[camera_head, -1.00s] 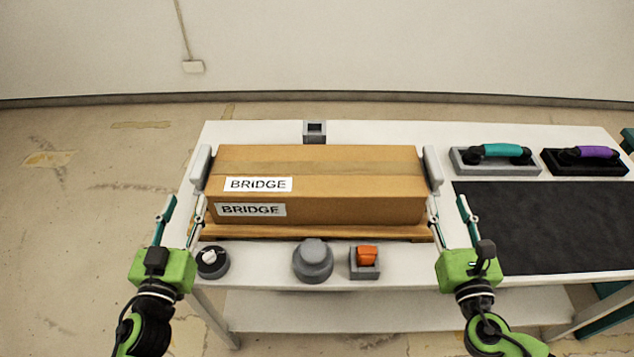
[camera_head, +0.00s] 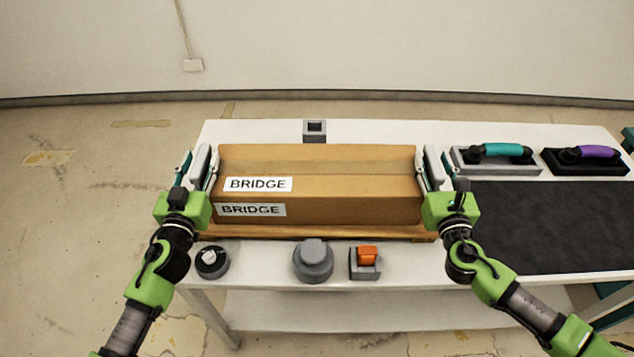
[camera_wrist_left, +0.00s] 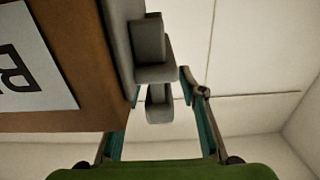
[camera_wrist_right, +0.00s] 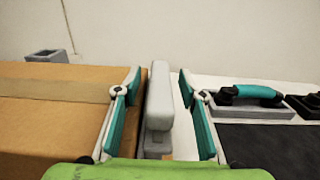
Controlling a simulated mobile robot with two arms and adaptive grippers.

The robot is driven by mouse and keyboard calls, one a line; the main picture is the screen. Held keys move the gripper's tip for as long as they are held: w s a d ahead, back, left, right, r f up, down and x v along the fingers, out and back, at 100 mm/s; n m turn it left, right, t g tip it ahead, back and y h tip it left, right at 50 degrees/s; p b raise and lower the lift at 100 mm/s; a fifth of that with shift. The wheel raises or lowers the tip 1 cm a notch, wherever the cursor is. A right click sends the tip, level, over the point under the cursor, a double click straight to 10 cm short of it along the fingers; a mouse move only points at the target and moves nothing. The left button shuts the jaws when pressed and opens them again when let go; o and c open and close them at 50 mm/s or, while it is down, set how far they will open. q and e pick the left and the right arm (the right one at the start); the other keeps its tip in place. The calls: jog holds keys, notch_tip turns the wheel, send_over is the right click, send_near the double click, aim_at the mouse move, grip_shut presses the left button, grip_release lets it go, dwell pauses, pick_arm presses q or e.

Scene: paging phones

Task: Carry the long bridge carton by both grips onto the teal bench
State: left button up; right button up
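The long bridge carton (camera_head: 320,185) is brown with two BRIDGE labels and lies on a wooden board (camera_head: 320,231) on the white table. It has a grey grip at each end: the left grip (camera_head: 200,166) and the right grip (camera_head: 433,168). My left gripper (camera_head: 196,168) is open, with its fingers on either side of the left grip; this grip also shows in the left wrist view (camera_wrist_left: 150,50). My right gripper (camera_head: 434,166) is open around the right grip, which stands between its fingers with visible gaps in the right wrist view (camera_wrist_right: 159,100).
A dark mat (camera_head: 550,225), a teal-handled block (camera_head: 495,160) and a purple-handled block (camera_head: 586,160) lie right of the carton.

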pick_arm(q)
grip_shut()
pick_arm(e)
grip_shut()
